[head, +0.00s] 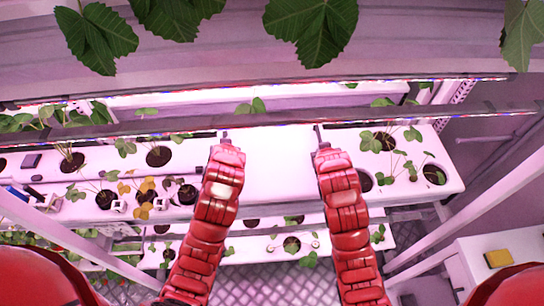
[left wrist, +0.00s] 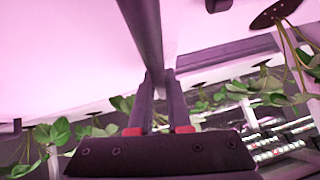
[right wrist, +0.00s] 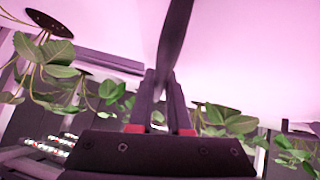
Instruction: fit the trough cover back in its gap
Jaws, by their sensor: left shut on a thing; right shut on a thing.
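The trough cover (head: 268,165) is a plain white panel between my two arms in the head view, in line with the planted trough. My left gripper (head: 225,137) is at its left side and my right gripper (head: 319,135) at its right side. Both are shut on it. In the left wrist view, the left fingers (left wrist: 160,100) close on a dark narrow edge under a pale surface. The right fingers (right wrist: 160,100) hold a similar dark edge in the right wrist view. My arms hide parts of the cover's sides, and I cannot tell whether it sits flush in the gap.
The white trough (head: 85,205) has potted seedlings in round holes on the left and right (head: 435,176). A light bar (head: 270,121) crosses just behind the grippers. A lower planted shelf (head: 265,245) lies below. A yellow block (head: 499,258) is on a white surface at right.

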